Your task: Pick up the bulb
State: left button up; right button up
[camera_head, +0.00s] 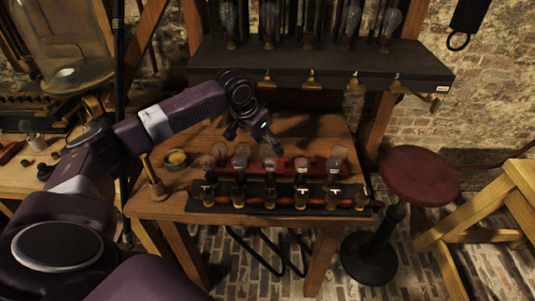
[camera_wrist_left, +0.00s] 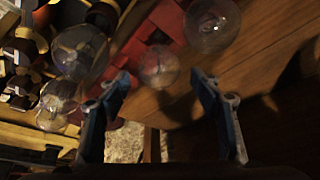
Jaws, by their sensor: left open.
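Several clear glass bulbs stand in a row on the small wooden table in the head view, one of them a bulb (camera_head: 337,153) at the right end. Which one the task means I cannot tell. My left gripper (camera_head: 254,141) is open and empty just above and behind the row. In the left wrist view, its two fingers (camera_wrist_left: 162,88) are spread. A round glass bulb (camera_wrist_left: 158,66) shows in the gap between the fingertips, apart from them. My right gripper is not in view.
A red rack (camera_head: 318,168) and a dark strip with several jars lie along the front of the table (camera_head: 165,208). A small bowl (camera_head: 176,159) stands at the left. A dark shelf (camera_head: 330,66) with more bulbs is behind. A red stool (camera_head: 420,176) stands at the right.

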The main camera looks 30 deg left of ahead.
pick_arm(q)
jog(key=p+x, duration=0.1)
jog(key=x, duration=0.4)
jog(key=shift+s, duration=0.1)
jog(key=c, duration=1.1)
jog(key=shift+c, duration=0.7)
